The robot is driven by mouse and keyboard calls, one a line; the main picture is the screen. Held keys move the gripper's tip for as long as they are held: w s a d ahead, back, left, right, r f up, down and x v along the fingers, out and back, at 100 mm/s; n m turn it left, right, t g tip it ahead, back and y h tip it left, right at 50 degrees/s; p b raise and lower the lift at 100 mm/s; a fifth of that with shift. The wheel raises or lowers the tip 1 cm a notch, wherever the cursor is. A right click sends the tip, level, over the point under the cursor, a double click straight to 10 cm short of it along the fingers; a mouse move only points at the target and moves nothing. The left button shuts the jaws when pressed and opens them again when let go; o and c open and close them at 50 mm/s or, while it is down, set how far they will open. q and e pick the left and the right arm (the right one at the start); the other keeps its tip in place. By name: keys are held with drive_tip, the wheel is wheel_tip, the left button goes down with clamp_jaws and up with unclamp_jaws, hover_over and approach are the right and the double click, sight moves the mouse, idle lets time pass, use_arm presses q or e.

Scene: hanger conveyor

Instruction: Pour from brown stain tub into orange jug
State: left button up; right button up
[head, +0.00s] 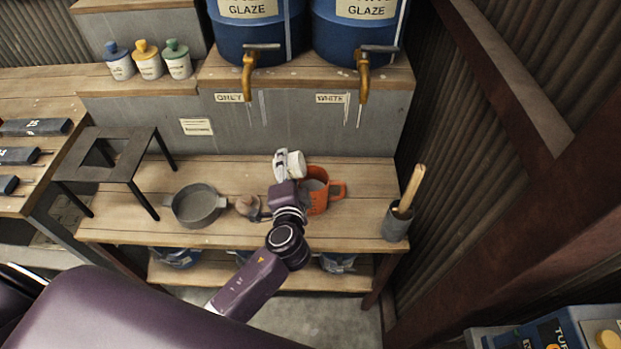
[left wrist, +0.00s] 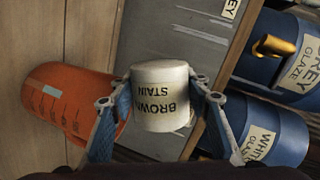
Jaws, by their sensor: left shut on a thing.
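The small white tub labelled "BROWN STAIN" (left wrist: 160,97) is held between the two fingers of my left gripper (left wrist: 153,108). In the head view the tub (head: 297,164) is tipped over towards its side, at the upper left of the orange jug. My left gripper (head: 282,166) is shut on it there, partly hidden by my wrist. The orange jug (head: 320,203) stands upright on the lower bench with its handle to the right. It also shows at the left of the left wrist view (left wrist: 62,105), with measuring marks. No stream is visible. My right gripper is not in view.
A grey pan (head: 199,206) and a small brown object (head: 248,206) are left of the jug. A grey pot with a wooden tool (head: 397,222) stands to the right. A dark metal stand (head: 100,168) is at the left. Blue glaze barrels (head: 255,30) stand above, behind.

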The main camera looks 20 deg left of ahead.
use_arm(q)
drive_tip(key=shift+r+n, duration=0.2)
drive_tip(key=shift+n, duration=0.1)
drive_tip(key=shift+a+n+h+b, duration=0.2)
drive_tip(key=shift+n+h+b, duration=0.4)
drive_tip(key=shift+n, duration=0.6)
drive_tip(key=shift+r+n+t+h, duration=0.3)
drive_tip(key=shift+n, duration=0.5)
drive_tip(key=shift+w+d+f+n+h+b, duration=0.15)
drive_tip(key=shift+f+n+h+b, duration=0.25)
drive_tip(key=shift+n+b, duration=0.6)
drive_tip(key=shift+d+f+n+t+h+b, duration=0.15)
drive_tip(key=shift+d+n+t+h+b, duration=0.2)
drive_tip(key=shift+n+b, duration=0.35)
